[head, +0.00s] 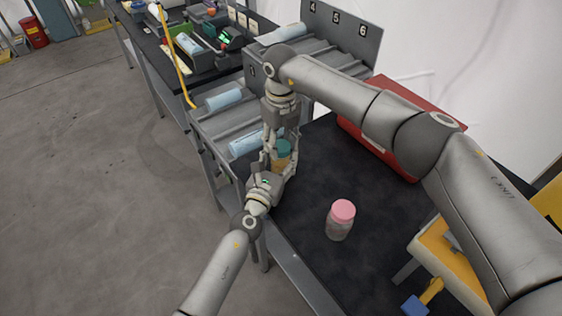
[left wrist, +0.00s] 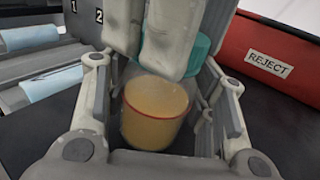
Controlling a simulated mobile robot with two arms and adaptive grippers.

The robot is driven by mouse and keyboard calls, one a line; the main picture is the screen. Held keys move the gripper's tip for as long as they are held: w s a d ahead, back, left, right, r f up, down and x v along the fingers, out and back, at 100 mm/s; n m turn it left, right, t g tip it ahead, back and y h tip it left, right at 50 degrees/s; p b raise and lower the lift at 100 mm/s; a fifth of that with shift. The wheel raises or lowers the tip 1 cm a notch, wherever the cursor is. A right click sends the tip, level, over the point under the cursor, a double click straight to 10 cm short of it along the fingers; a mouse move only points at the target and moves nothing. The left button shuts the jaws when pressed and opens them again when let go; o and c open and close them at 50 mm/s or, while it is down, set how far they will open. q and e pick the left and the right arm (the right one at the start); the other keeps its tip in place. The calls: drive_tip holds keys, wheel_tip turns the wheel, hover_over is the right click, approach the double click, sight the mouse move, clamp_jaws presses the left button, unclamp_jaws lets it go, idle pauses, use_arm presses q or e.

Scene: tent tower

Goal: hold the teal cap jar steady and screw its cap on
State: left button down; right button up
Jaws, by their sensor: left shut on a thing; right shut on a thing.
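The teal cap jar (head: 279,164) is a clear jar with amber contents, near the left edge of the black table. It also fills the middle of the left wrist view (left wrist: 155,108). Its teal cap (head: 284,147) is at the jar's mouth and shows behind fingers in the left wrist view (left wrist: 203,45). I cannot tell how far it is seated. My left gripper (head: 279,161) is shut around the jar body from the front. My right gripper (head: 282,143) points down from above, shut on the cap; its fingers (left wrist: 160,38) partly hide the jar top in the left wrist view.
A pink-lidded jar (head: 340,220) stands on the black table (head: 300,215). A red bin (head: 372,140), labelled REJECT in the left wrist view (left wrist: 270,66), is behind. Sloped numbered lanes (head: 225,122) with blue packets lie beyond. A yellow object (head: 455,268) is lower right.

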drive_tip(key=m, duration=0.2)
drive_tip(key=shift+m, duration=0.4)
drive_tip(key=o, duration=1.2)
wheel_tip(320, 180, up, 12)
use_arm(q)
drive_tip(key=c, duration=0.5)
unclamp_jaws()
drive_tip(key=shift+c, duration=0.2)
